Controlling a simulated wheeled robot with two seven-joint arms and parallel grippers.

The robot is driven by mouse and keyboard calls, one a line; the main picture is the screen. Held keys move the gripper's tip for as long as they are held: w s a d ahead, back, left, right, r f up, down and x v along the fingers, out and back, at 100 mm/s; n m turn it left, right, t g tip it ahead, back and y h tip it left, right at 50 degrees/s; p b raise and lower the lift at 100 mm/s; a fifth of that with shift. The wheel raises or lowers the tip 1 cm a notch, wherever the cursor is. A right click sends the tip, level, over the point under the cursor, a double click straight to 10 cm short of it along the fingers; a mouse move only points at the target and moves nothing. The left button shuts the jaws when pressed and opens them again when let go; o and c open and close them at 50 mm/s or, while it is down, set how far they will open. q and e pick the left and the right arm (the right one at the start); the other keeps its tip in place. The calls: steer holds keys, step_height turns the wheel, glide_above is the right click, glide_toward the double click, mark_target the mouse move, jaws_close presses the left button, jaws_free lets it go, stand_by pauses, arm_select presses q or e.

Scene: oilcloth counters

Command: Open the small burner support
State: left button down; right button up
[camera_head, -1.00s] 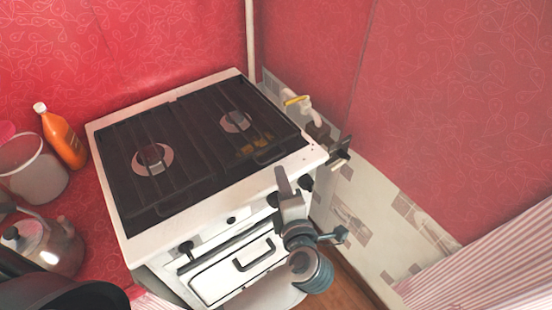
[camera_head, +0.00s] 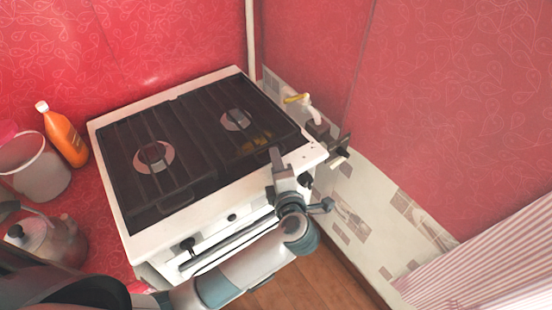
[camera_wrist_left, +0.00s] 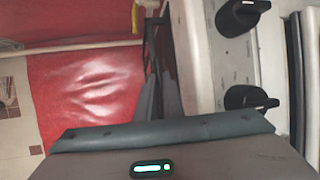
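The white stove (camera_head: 218,222) has a dark top with two burner supports. The right support (camera_head: 268,118) lies flat over the smaller burner (camera_head: 237,120); the left support (camera_head: 130,135) lies flat over the larger one. A dark handle (camera_head: 175,198) shows at the front of the left support. My left gripper (camera_head: 277,154) is at the front edge of the right support, its fingers close together and looking shut. The gripper hides that support's front handle, and contact cannot be told. The fingers (camera_wrist_left: 158,100) also show in the left wrist view. My right gripper is out of view.
Black knobs (camera_wrist_left: 250,97) line the stove front beside my gripper. An orange bottle (camera_head: 64,135), a pale bucket (camera_head: 38,168) and a kettle (camera_head: 45,240) stand left. A tap and pipe (camera_head: 318,125) are close to the stove's right side, near the wall.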

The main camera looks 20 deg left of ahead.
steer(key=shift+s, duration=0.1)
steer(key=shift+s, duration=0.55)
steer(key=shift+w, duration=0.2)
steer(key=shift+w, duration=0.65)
